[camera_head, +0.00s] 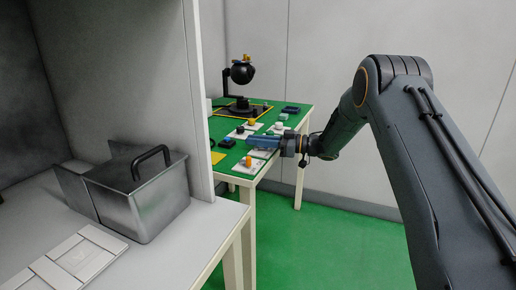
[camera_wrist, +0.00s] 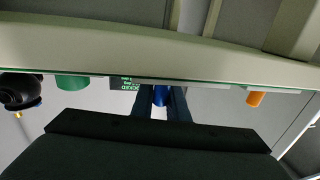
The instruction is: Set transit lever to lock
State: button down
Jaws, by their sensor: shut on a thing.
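My gripper (camera_head: 264,142) reaches from the right over the front edge of the green-topped table (camera_head: 218,176) in the head view. In the wrist view, my gripper (camera_wrist: 161,103) has its two dark fingers closed on a blue lever (camera_wrist: 160,94), seen between them. A small dark label (camera_wrist: 125,83) with green lettering sits beside the lever; it looks upside down, and I cannot read all of it. In the head view my gripper hides the lever, so its setting cannot be told.
An orange knob (camera_head: 243,163) stands on a white plate near the gripper; an orange piece (camera_wrist: 256,98) shows in the wrist view. A black gimbal camera (camera_head: 242,74) stands at the back of the table. A metal box (camera_head: 140,195) is on the left bench, beside a grey partition (camera_head: 197,100).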

jog(key=shift+a+n+g+b, duration=0.2)
jog(key=shift+n+g+b, duration=0.7)
jog(key=shift+g, duration=0.4)
jog(key=shift+s+g, duration=0.15)
jog(key=shift+g, duration=0.15)
jog(key=c, duration=1.7)
grip_release()
jog(key=shift+a, duration=0.2)
jog(key=shift+c, duration=0.2)
jog(key=shift+d, duration=0.7)
jog(key=d, duration=0.7)
